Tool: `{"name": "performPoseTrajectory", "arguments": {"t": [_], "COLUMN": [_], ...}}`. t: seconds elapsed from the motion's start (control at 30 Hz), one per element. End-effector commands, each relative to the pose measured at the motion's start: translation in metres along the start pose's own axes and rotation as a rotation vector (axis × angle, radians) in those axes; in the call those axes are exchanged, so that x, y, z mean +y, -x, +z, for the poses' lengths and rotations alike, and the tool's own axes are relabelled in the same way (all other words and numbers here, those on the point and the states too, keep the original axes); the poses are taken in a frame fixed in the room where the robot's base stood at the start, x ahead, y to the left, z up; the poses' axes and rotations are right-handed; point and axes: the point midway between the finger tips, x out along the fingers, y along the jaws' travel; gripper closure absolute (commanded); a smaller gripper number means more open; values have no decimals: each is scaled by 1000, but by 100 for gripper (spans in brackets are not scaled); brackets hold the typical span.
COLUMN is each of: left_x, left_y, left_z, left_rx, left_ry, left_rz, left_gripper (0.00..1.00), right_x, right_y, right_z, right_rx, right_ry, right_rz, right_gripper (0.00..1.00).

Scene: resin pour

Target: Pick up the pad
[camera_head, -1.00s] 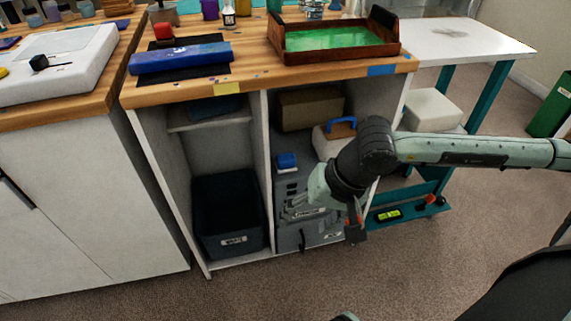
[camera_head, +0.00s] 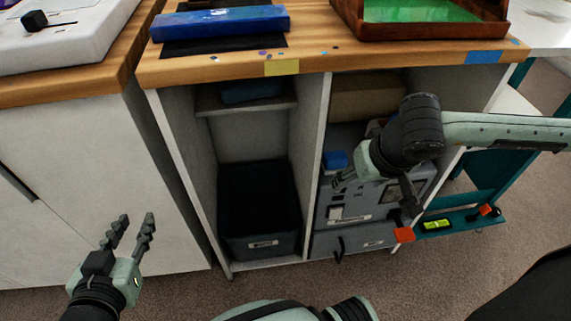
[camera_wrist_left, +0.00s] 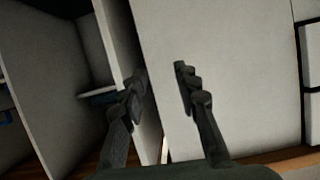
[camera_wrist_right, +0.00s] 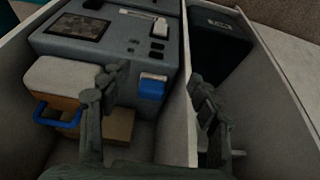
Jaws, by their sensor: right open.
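A small blue block with a pale top (camera_wrist_right: 152,86), which may be the pad, sits on the grey machine (camera_wrist_right: 110,32) in the right cubby. It also shows in the head view (camera_head: 334,160). My right gripper (camera_head: 345,178) is open and empty at the front of this cubby. In the right wrist view the block lies beyond and between its spread fingers (camera_wrist_right: 155,105), apart from them. My left gripper (camera_head: 136,222) is open and empty in front of the white cabinet at the left. Its fingers also show in the left wrist view (camera_wrist_left: 160,80).
A white upright divider (camera_wrist_right: 198,80) separates the cubbies. A dark bin (camera_head: 262,240) stands in the left one, below a shelf with a folded blue item (camera_head: 250,91). A white-lidded box with a blue handle (camera_wrist_right: 55,120) stands beside the machine. The wooden worktop (camera_head: 300,63) overhangs both cubbies.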

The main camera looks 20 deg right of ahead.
Motion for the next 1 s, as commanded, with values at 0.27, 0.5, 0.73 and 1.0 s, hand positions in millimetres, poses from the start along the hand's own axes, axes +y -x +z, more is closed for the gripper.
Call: {"name": "performPoseTrajectory", "arguments": {"t": [0.27, 0.5, 0.73, 1.0], "left_x": [37, 40, 40, 42], "left_y": [45, 65, 102, 105], "left_z": [-115, -149, -183, -188], "left_rx": [481, 697, 986, 979], "left_ry": [47, 67, 95, 99], "left_rz": [78, 88, 93, 99], "left_gripper": [69, 69, 69, 69], "right_x": [0, 0, 0, -1], "right_y": [-34, -40, -44, -60], "right_z": [13, 5, -7, -58], "right_rx": [1, 4, 4, 1], "right_ry": [-1, -3, -2, -6], "right_rz": [0, 1, -1, -3], "right_gripper": [38, 38, 38, 38]}}
